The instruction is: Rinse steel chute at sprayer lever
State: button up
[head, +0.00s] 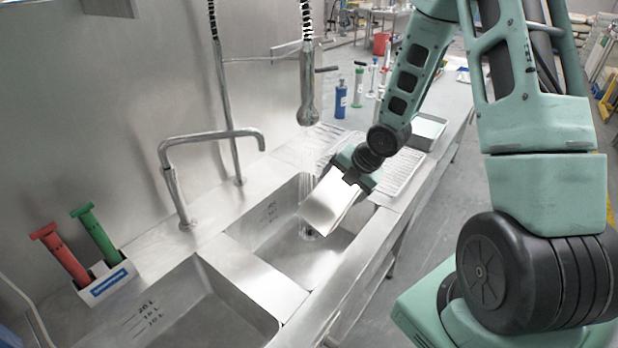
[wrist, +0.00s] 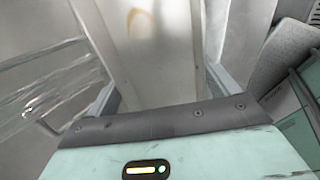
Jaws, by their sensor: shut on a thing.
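The steel chute (head: 328,203) is held tilted over the right sink basin, its lower end down inside the basin. My gripper (head: 352,180) is shut on the chute's upper end. In the wrist view the chute (wrist: 150,50) runs away between the fingers, with a brownish ring-shaped stain on its surface. The sprayer (head: 309,95) hangs above the basin, and water (head: 309,155) falls from it at the chute's left side. Water streaks also show left of the chute in the wrist view (wrist: 40,90). A horizontal lever (head: 327,69) sticks out from the sprayer.
The left basin (head: 185,310) is empty. A bent faucet (head: 210,135) stands behind the basins. A holder (head: 105,284) with red and green tools is at the left.

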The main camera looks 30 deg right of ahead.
jog(key=shift+s+d+r+p, duration=0.25)
jog(key=shift+s+r+p, duration=0.2)
jog(key=shift+s+r, duration=0.3)
jog(key=shift+s+d+r+p, duration=0.25)
jog(key=shift+s+r+p, duration=0.15)
jog(key=shift+s+r, duration=0.35)
jog(key=shift+s+f, duration=0.1)
jog(key=shift+f, duration=0.05)
